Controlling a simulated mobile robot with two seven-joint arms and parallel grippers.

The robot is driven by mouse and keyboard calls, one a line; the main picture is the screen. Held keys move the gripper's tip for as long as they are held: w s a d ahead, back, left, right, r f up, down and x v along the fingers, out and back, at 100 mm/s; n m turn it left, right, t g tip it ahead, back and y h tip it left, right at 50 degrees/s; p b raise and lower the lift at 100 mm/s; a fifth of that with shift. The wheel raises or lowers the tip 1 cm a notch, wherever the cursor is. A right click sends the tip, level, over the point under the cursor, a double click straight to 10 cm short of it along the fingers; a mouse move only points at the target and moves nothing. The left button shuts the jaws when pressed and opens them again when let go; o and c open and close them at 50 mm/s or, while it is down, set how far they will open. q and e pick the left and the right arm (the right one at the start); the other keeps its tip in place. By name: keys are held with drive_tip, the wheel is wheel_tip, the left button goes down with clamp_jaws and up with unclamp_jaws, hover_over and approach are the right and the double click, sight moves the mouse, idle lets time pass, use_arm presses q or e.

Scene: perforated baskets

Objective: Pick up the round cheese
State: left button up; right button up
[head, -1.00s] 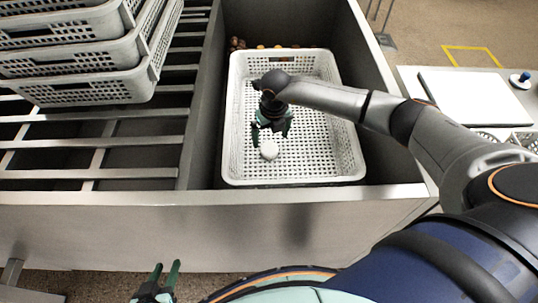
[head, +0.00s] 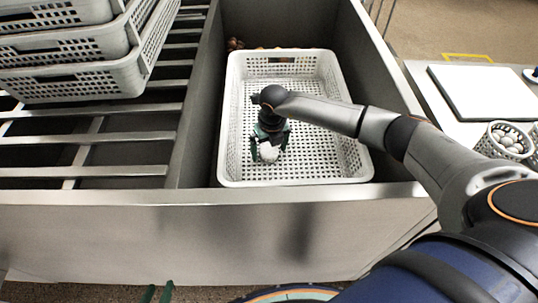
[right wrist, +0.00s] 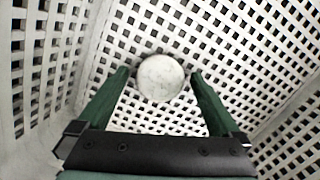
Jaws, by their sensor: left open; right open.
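The round cheese (head: 268,152) is a small white disc on the floor of the white perforated basket (head: 357,160). In the right wrist view the cheese (right wrist: 160,78) lies between and just beyond the tips of my right gripper's green fingers. My right gripper (head: 267,155) is open and points down into the basket, its fingers on either side of the cheese in the head view. I cannot tell whether they touch it. My left gripper (head: 158,292) is open at the bottom edge of the head view, outside the metal bin; only its fingertips show.
The basket stands in a grey metal bin (head: 300,203) with high walls. Stacked perforated baskets (head: 90,80) sit on a slatted rack at left. At right are a white board (head: 490,92) and a small basket of round white things (head: 507,140).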

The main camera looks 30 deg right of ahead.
drive_tip(key=c, duration=1.3)
drive_tip(key=shift+c, duration=0.3)
drive_tip(key=shift+r, duration=0.2)
